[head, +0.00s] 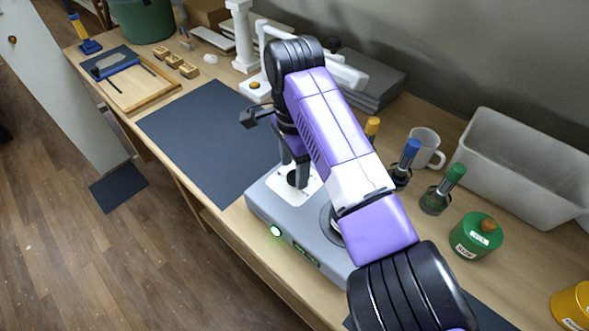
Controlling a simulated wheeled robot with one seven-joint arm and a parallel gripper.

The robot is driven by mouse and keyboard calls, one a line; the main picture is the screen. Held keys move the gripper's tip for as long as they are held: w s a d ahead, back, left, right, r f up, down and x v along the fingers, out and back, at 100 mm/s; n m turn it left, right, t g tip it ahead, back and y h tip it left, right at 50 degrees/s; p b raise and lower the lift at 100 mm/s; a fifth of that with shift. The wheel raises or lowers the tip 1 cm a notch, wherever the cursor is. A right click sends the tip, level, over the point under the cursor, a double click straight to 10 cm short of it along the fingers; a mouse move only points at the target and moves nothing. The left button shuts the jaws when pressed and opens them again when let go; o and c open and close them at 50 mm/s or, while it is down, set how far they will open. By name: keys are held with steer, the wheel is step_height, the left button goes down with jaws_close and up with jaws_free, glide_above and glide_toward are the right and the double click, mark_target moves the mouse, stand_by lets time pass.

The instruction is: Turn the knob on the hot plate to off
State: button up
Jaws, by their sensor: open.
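The hot plate (265,205) is a grey box on the wooden bench in the head view, with a lit green lamp (275,231) and a small display (306,255) on its front face. Its dark knob (296,180) stands on a white panel on the left part of the top. My gripper (293,172) points down over this panel, open, with its fingers at the knob. I cannot tell whether they touch it. My arm hides much of the hot plate's right side and its round heating disc. The knob's pointer direction is too small to read.
A dark mat (205,140) lies left of the hot plate. A white stand rises behind my gripper.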

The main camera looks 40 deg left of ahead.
steer(key=shift+f, duration=0.95)
steer(key=shift+c, duration=0.5)
jaws_close()
